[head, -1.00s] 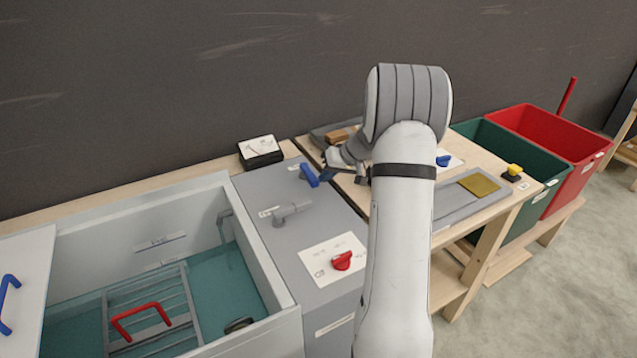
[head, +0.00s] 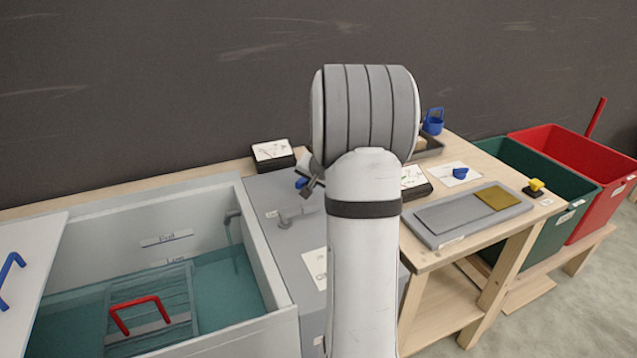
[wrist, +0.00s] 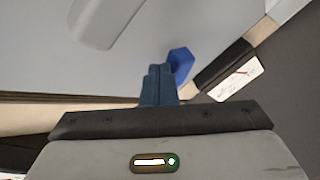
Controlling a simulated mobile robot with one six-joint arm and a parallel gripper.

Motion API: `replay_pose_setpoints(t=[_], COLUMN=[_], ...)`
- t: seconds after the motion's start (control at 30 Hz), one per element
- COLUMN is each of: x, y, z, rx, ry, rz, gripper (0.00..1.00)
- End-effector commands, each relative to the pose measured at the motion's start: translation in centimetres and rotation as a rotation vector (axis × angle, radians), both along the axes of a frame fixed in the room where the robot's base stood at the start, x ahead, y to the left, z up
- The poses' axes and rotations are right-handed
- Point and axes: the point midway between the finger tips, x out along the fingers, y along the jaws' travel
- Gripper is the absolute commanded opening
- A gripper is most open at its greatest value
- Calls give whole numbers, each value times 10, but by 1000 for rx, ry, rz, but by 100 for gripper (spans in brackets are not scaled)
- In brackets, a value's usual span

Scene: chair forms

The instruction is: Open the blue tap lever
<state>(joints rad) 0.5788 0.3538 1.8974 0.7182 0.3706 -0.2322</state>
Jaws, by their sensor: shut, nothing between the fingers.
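The blue tap lever (head: 301,183) sits on the grey unit beside the tank, behind the grey tap (head: 296,216). In the head view it is mostly hidden by my gripper (head: 311,187). In the wrist view the blue lever (wrist: 181,62) shows just beyond and right of my fingertips (wrist: 160,72). The fingers are shut together with nothing between them. They overlap the lever's edge in the picture, and I cannot tell whether they touch it. A pale grey part, probably the tap spout (wrist: 108,22), shows at upper left.
A black box with a white card (head: 272,152) stands behind the lever. The water tank (head: 258,262) with a red-handled rack (head: 140,310) is at left. My arm hides part of the unit and its white label (head: 315,268). A wooden table (head: 478,160) and bins are at right.

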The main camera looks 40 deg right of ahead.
Motion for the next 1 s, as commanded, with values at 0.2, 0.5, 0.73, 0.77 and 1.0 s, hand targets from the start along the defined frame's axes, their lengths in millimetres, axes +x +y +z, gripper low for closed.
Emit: replay_pose_setpoints(t=[0.2, 0.5, 0.73, 0.77, 1.0], x=[1, 1, -1, -2, -26], y=[1, 0, -1, -2, -14], z=[0, 0, -1, -2, -7], rx=[1, 1, 1, 1, -1], ry=[0, 1, 1, 0, -1], rz=[-3, -4, -4, -4, -1], gripper=[0, 0, 0, 0, 0])
